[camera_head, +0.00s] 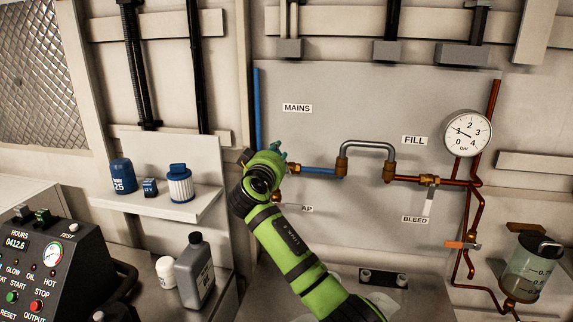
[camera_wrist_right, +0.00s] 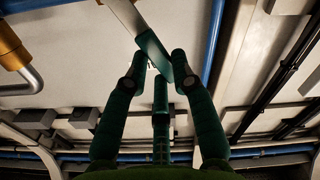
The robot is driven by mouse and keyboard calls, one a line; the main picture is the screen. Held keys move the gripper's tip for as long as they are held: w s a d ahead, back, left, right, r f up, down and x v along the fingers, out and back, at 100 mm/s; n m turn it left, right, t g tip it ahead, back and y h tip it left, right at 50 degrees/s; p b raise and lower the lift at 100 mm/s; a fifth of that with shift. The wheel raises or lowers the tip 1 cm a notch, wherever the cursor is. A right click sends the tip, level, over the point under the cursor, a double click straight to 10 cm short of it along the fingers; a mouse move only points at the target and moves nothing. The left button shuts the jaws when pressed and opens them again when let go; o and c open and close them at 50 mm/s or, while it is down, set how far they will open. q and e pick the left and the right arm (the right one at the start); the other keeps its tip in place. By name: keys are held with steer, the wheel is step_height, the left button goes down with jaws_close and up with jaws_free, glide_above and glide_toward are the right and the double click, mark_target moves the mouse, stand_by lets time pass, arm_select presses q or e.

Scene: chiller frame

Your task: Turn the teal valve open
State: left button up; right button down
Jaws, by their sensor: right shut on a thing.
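The teal valve lever (camera_wrist_right: 152,46) shows in the wrist view as a flat teal handle on a pale metal stem. My right gripper (camera_wrist_right: 160,62) is shut on it, with fingertips on both sides of the lever. In the head view the right gripper (camera_head: 276,156) is at the left end of the blue pipe, below the MAINS label (camera_head: 297,108). There the gripper and wrist hide most of the valve, so its angle is hard to tell. My left gripper is not in view.
A pressure gauge (camera_head: 467,133) and copper pipes are at the right of the panel (camera_head: 330,220).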

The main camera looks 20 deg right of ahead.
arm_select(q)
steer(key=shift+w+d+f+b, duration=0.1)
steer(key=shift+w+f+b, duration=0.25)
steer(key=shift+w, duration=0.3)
arm_select(e)
steer(key=w+a+f+n, duration=0.2)
steer(key=f+n, duration=0.4)
steer(key=n, duration=0.7)
steer(key=shift+w+a+f, duration=0.25)
steer(key=shift+a, duration=0.4)
steer(key=shift+f+n, duration=0.3)
steer(key=shift+f, duration=0.05)
steer(key=c, duration=1)
jaws_free()
steer(key=shift+s, duration=0.1)
steer(key=shift+r, duration=0.1)
